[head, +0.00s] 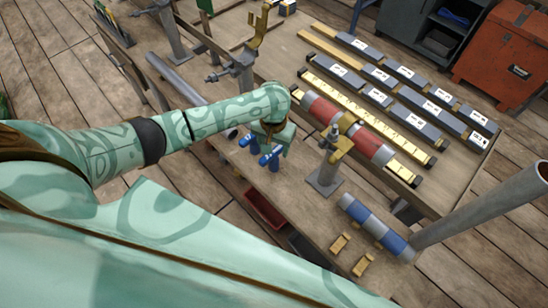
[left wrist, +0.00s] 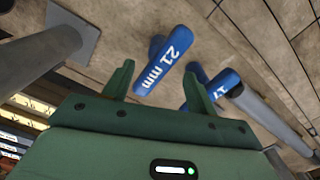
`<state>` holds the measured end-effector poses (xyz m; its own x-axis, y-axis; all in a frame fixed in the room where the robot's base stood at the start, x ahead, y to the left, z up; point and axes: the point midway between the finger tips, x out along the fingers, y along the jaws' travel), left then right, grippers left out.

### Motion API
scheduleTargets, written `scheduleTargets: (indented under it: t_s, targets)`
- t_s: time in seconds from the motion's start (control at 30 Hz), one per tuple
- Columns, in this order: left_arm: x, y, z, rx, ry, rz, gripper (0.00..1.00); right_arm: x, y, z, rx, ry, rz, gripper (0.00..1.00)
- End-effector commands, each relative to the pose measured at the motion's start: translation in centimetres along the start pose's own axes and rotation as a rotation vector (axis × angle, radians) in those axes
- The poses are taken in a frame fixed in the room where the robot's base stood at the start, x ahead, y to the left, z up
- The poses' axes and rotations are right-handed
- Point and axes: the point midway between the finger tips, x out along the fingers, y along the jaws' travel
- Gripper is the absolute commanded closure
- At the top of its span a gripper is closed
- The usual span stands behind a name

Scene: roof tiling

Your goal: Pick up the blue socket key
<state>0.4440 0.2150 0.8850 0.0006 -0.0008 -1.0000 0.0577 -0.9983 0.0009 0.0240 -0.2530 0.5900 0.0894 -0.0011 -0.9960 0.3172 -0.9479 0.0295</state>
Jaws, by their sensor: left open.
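Two blue-handled socket keys lie on the wooden bench by my left gripper (head: 271,152). In the left wrist view, one key (left wrist: 166,58) is marked "21 mm" and lies just beyond the gap between my fingers. The other key (left wrist: 218,88), with its marking only partly readable, is partly hidden behind the right finger. In the head view, blue parts of the keys (head: 247,138) show beside and below the gripper, which covers some of them. My left gripper (left wrist: 158,88) is open, with nothing between its fingers. My right gripper does not show.
A grey stand with a brass clamp (head: 325,178) stands right of the gripper. A red-and-grey cylinder (head: 345,127) lies behind it, and a blue-and-grey one (head: 376,226) lies near the front edge. Labelled grey bars (head: 407,73) fill the back right. A red bin (head: 265,209) is below the bench edge.

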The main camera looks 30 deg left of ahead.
Motion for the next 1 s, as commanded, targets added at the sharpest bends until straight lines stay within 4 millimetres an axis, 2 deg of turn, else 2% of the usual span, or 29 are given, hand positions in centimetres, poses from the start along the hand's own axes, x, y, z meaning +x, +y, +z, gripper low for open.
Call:
scheduleTargets:
  t_s: [0.2, 0.3, 0.53, 0.73, 1.0]
  targets:
    - [3.8, 0.2, 0.4, 0.001, -0.004, -0.001, 0.43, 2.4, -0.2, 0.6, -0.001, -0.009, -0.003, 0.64]
    - [5.0, 0.2, 0.4, -0.001, -0.002, -0.002, 0.43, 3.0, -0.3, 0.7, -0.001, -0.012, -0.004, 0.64]
    - [4.8, 0.2, 0.3, 0.0, 0.001, -0.001, 0.43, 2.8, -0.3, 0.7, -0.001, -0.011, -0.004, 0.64]
    - [4.8, 0.2, 0.3, 0.0, 0.001, -0.001, 0.99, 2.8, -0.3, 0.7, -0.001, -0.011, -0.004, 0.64]
    - [4.8, 0.2, 0.3, 0.0, 0.001, -0.001, 1.0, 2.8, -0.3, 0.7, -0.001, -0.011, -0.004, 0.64]
